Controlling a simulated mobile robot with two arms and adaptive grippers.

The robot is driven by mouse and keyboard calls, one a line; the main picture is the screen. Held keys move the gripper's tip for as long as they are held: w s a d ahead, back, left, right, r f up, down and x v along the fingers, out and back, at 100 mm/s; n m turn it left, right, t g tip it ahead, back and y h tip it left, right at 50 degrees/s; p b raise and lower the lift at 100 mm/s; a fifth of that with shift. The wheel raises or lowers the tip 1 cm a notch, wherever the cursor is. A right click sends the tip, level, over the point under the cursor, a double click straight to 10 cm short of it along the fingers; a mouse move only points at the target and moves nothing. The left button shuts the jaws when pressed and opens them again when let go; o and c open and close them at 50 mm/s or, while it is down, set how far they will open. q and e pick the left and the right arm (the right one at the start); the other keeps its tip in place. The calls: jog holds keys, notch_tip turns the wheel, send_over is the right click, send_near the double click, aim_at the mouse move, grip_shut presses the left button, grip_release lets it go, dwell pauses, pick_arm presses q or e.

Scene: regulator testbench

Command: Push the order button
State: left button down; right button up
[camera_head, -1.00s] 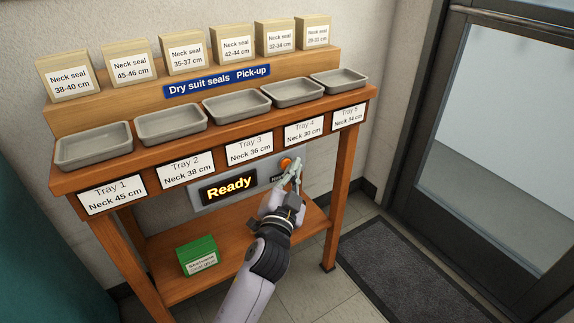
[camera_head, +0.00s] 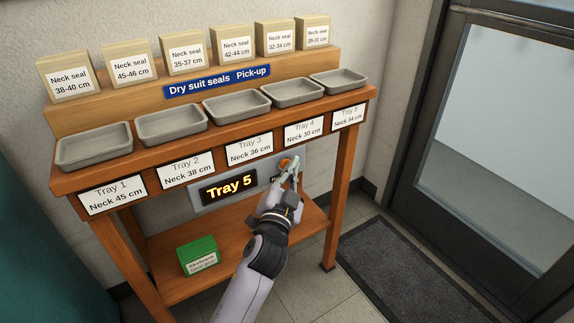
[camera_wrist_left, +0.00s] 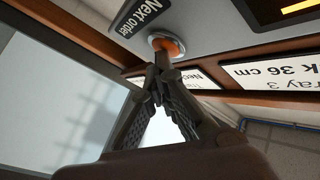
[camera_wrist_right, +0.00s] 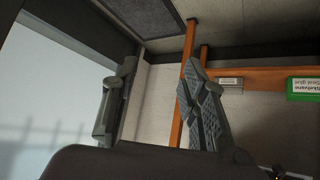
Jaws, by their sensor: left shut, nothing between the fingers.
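The orange order button (camera_head: 284,164) sits on the grey panel under the tray shelf, right of the lit display (camera_head: 229,187), which reads "Tray 5". My left gripper (camera_head: 290,174) is shut and empty, its fingertips at the button and partly covering it. In the left wrist view the button (camera_wrist_left: 170,46), in its pale ring beside the "Next order" label (camera_wrist_left: 157,17), is right at the closed fingertips (camera_wrist_left: 162,72); contact looks likely but is not certain. My right gripper (camera_wrist_right: 155,85) shows only in its own wrist view, with fingers apart and nothing between them.
Several grey trays (camera_head: 170,135) line the wooden bench, with neck seal boxes (camera_head: 187,73) behind. A green box (camera_head: 197,250) lies on the lower shelf. A bench leg (camera_head: 340,200), dark mat (camera_head: 400,270) and glass door (camera_head: 500,110) are to the right.

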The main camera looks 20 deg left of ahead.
jog(key=shift+s+f, duration=0.15)
jog(key=shift+s, duration=0.1)
pick_arm(q)
jog(key=shift+s+d, duration=0.55)
jog(key=shift+d, duration=0.1)
pick_arm(e)
jog(key=shift+w+a+r+t, duration=0.15)
jog(key=shift+w+r+t, duration=0.15)
jog(key=shift+w+r, duration=0.45)
jog(key=shift+w+f, duration=0.1)
jog(key=shift+f, duration=0.1)
pick_arm(q)
jog(key=shift+s+d+b, duration=0.35)
jog(key=shift+s+d, duration=0.45)
jog(key=shift+d, duration=0.2)
jog(key=shift+s+d+b, duration=0.35)
jog(key=shift+s+d, duration=0.4)
jog(key=shift+d, duration=0.25)
pick_arm(e)
jog(key=shift+w+a+r+t+y, duration=0.15)
jog(key=shift+w+a+r+t, duration=0.1)
jog(key=shift+w+r+t, duration=0.3)
jog(key=shift+w+a+r+t+y, duration=0.2)
jog(key=shift+w+a+r+t, duration=0.1)
jog(key=shift+w+r+t, duration=0.25)
jog(key=shift+w+a+r+t+y, duration=0.15)
jog(key=shift+w+a+r+t, duration=0.2)
jog(key=shift+w+r, duration=0.3)
